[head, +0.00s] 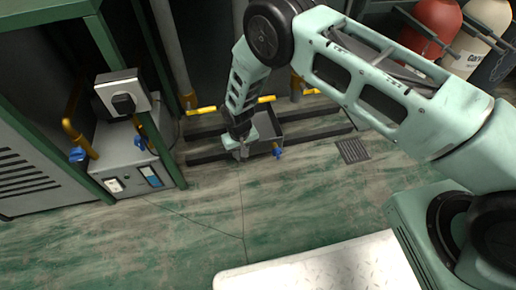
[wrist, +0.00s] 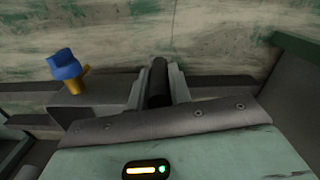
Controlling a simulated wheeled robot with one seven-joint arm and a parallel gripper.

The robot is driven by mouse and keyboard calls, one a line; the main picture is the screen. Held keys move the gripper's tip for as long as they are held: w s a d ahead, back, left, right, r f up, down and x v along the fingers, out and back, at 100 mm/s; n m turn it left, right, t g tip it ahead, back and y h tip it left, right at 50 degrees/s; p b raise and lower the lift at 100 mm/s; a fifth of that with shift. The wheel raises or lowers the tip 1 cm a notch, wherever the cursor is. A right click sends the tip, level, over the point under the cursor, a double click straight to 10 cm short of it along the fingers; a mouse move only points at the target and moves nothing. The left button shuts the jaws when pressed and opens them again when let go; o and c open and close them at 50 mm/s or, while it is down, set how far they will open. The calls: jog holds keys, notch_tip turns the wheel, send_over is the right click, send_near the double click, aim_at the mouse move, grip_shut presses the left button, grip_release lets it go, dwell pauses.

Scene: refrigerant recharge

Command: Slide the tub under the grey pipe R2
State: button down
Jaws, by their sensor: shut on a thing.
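The dark grey tub (head: 264,128) sits low on dark floor rails in the head view, partly hidden by my arm. My gripper (head: 241,151) is at the tub's near side. In the wrist view my gripper (wrist: 158,88) is shut on a dark round bar, which looks like the tub's handle. A blue-capped brass valve (head: 277,150) is on the tub's near side, right of my gripper; it also shows in the wrist view (wrist: 66,68). Grey pipes come down behind the rails, one of them at left (head: 171,50). I cannot read any R2 label.
Yellow handles (head: 201,110) sit low near the pipes. A grey box with switches (head: 128,165) and a green frame post stand at left. A floor drain (head: 352,151) lies at right. Red and cream cylinders (head: 434,25) stand at back right. The floor in front is clear.

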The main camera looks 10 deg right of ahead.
jog(key=shift+s+a, duration=0.1)
jog(key=shift+a, duration=0.7)
jog(key=c, duration=1.3)
grip_release()
notch_tip(320, 180, up, 17)
jog(key=p, duration=0.8)
jog(key=shift+r, duration=0.2)
